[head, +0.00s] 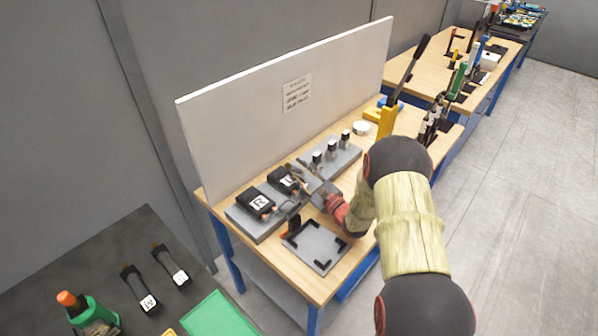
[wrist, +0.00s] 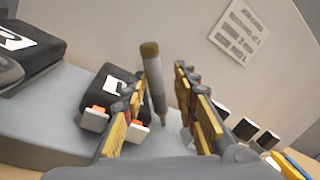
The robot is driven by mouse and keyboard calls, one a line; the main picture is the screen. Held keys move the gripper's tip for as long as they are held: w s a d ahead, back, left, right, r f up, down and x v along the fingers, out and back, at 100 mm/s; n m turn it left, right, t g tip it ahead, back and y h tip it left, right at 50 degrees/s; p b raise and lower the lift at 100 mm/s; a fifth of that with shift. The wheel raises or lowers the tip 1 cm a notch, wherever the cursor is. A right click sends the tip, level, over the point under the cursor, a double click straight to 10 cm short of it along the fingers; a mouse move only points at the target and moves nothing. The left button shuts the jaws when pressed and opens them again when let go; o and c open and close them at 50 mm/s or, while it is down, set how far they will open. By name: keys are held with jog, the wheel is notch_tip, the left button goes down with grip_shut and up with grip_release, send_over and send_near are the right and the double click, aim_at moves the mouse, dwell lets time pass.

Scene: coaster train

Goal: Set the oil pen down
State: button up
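The oil pen (wrist: 152,78), a slim grey stick with a brown-gold end, stands nearly upright and slightly tilted in the wrist view. Its lower end is near the grey block (wrist: 60,140); I cannot tell if it touches. My gripper (wrist: 160,88) has its yellow-padded fingers apart. The pen shows between them, nearer the left finger, with a clear gap to the right finger. In the head view my gripper (head: 318,192) is over the workbench beside the grey block, and the pen is too small there to make out clearly.
Black boxes with white labels (head: 258,203) sit on the grey block. Several small black-topped posts (head: 331,149) stand behind my gripper. A grey plate with black corners (head: 317,246) lies in front. A white panel (head: 290,90) rises along the bench's back edge.

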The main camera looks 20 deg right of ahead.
jog(key=shift+o, duration=0.3)
jog(key=shift+r, duration=0.2)
jog(key=p+v, duration=0.1)
jog(key=v, duration=1.1)
jog(key=shift+p, duration=0.3)
jog(key=shift+s+f, duration=0.1)
